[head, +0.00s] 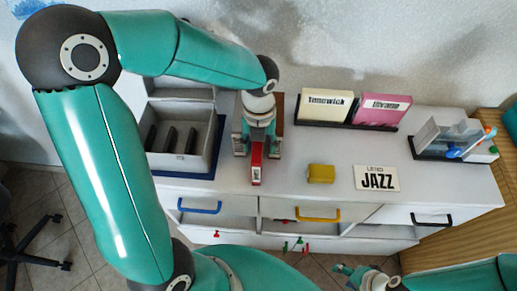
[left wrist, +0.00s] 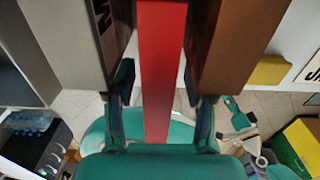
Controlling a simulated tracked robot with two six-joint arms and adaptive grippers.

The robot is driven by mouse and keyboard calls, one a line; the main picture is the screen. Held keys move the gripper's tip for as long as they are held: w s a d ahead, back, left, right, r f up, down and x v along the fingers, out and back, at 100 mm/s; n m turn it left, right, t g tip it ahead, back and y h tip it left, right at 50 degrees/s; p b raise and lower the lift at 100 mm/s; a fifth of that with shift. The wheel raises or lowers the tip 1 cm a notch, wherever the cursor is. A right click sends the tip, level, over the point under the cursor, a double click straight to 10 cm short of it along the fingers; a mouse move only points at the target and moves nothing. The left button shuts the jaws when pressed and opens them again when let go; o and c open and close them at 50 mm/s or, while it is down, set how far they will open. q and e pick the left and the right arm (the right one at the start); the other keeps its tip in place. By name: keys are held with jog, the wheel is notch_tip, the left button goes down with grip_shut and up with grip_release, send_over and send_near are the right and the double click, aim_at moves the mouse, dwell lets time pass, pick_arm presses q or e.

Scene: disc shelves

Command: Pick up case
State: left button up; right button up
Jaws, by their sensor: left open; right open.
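A red case (head: 256,173) stands on edge on the white cabinet top, its narrow face towards the front. In the left wrist view the red case (left wrist: 163,70) runs between the two fingers of my left gripper (left wrist: 160,115). A gap shows between each finger and the red case. A brown case (left wrist: 233,45) is to its right and a grey case with dark letters (left wrist: 82,40) to its left. In the head view my left gripper (head: 257,150) is above and around the red case, hiding much of it. My right gripper (head: 362,281) is low at the front, empty, away from the cabinet.
A grey bin (head: 183,172) with dark dividers stands left on the cabinet. Cream (head: 325,106) and pink (head: 381,110) boxes stand at the back. A yellow block (head: 321,174) and a JAZZ card (head: 377,178) lie right of the red case. A clear holder (head: 440,140) is at the far right.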

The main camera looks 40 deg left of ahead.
pick_arm(q)
jog(key=shift+a+f, duration=0.1)
jog(key=shift+f, duration=1.35)
grip_shut()
jog(key=shift+r, duration=0.1)
